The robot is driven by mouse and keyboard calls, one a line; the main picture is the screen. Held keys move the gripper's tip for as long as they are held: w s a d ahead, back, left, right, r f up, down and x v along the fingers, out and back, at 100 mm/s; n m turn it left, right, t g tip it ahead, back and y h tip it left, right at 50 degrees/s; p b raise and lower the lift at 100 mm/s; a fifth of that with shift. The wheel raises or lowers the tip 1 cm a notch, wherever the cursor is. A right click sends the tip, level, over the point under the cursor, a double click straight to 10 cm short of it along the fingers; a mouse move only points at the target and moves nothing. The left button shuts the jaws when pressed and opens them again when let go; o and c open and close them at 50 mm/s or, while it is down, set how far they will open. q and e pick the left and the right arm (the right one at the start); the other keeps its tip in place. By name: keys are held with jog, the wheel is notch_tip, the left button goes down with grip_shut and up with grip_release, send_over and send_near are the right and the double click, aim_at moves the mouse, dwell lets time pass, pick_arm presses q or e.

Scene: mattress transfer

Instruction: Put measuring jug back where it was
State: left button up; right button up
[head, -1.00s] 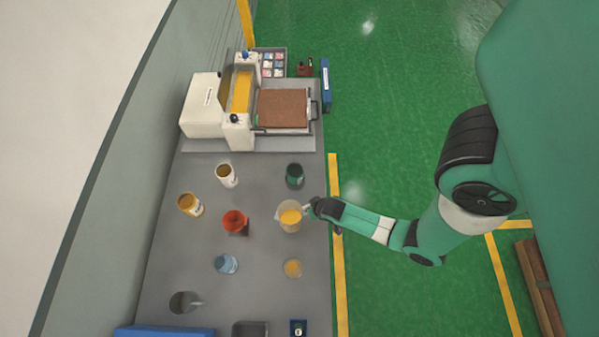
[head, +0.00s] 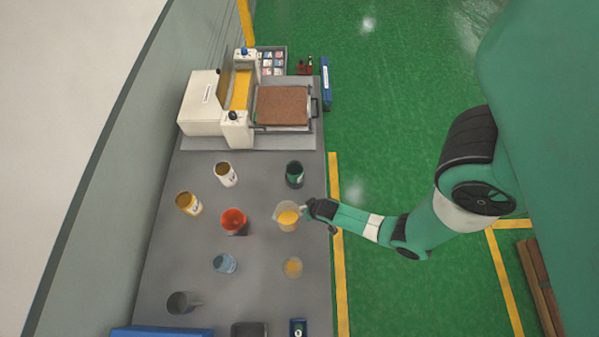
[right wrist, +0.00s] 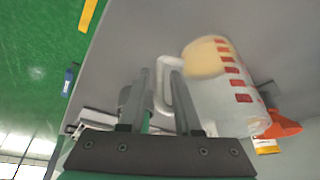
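The measuring jug (head: 287,217) is clear, with yellow-orange liquid in it, and is near the right edge of the grey table (head: 262,180). In the right wrist view the jug (right wrist: 225,95) shows red scale marks and a clear handle (right wrist: 166,88). My right gripper (head: 307,208) is at the jug's handle side, coming from the right. In the right wrist view its two fingers (right wrist: 160,80) stand apart with the handle between them; a gap seems to show beside the left finger. Whether the jug touches the table is hard to tell. My left gripper is not in view.
An orange-red container (head: 234,221) is left of the jug, a dark green can (head: 294,174) behind it and a small beaker (head: 292,267) in front. Other containers stand further left. A white roller machine (head: 215,105) is at the back. Bare table lies between the containers.

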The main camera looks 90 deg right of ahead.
jog(key=shift+o, duration=0.5)
jog(key=shift+r, duration=0.1)
jog(key=shift+r, duration=0.25)
jog(key=p+v, duration=0.6)
jog(key=v, duration=0.5)
jog(key=shift+r, duration=0.35)
jog(key=shift+s, duration=0.1)
